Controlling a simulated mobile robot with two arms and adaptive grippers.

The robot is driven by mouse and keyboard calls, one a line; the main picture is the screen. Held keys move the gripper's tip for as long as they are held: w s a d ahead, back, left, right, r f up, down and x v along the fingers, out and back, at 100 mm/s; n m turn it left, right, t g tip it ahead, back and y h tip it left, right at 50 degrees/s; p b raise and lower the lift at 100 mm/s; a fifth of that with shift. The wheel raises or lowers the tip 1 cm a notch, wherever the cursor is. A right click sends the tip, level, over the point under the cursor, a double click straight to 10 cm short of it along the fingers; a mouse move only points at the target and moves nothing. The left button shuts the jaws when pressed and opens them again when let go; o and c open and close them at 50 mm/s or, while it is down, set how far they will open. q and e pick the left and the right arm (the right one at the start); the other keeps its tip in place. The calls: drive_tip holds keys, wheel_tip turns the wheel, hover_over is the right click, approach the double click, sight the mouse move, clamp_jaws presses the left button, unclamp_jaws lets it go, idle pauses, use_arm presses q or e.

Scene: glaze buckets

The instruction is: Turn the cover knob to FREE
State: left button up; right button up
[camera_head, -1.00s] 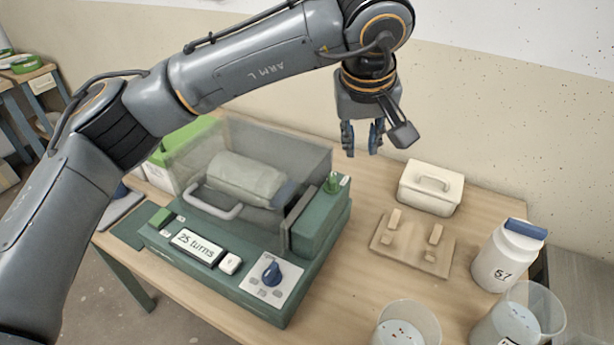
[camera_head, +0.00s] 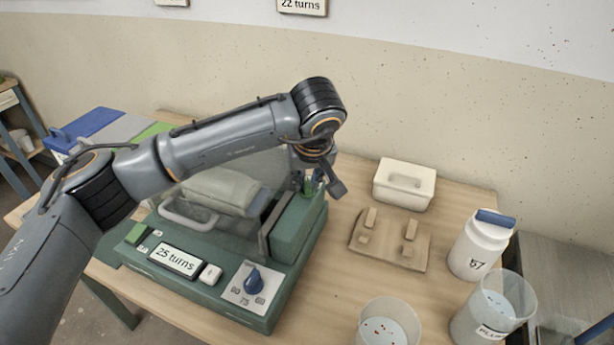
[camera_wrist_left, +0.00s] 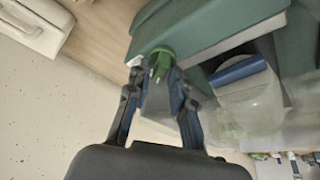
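The green cover knob (camera_head: 308,187) stands on top of the green housing (camera_head: 298,225) at the right end of the machine. In the left wrist view the knob (camera_wrist_left: 161,62) shows between the two fingertips of my left gripper (camera_wrist_left: 157,80). The fingers look spread, one on each side of it; I cannot tell whether they touch it. In the head view my left gripper (camera_head: 309,182) points down at the knob and partly hides it. The clear cover (camera_head: 262,170) lies over the pale jar (camera_head: 222,190). The knob's setting is not readable. My right gripper is not in view.
The machine's front has a "25 turns" display (camera_head: 174,261) and a blue dial (camera_head: 254,280). To the right are a wooden rack (camera_head: 390,245), a white lidded box (camera_head: 404,184), a white bottle (camera_head: 481,246) and two clear buckets (camera_head: 388,325) (camera_head: 493,308).

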use_arm(q)
drive_tip(key=shift+w+f, duration=0.1)
drive_tip(key=shift+f, duration=0.15)
clamp_jaws()
drive_tip(key=shift+f+n+y+b, duration=0.1)
drive_tip(key=shift+n+y+b, duration=0.3)
drive_tip(key=shift+n+b, duration=0.35)
drive_tip(key=shift+n, duration=0.65)
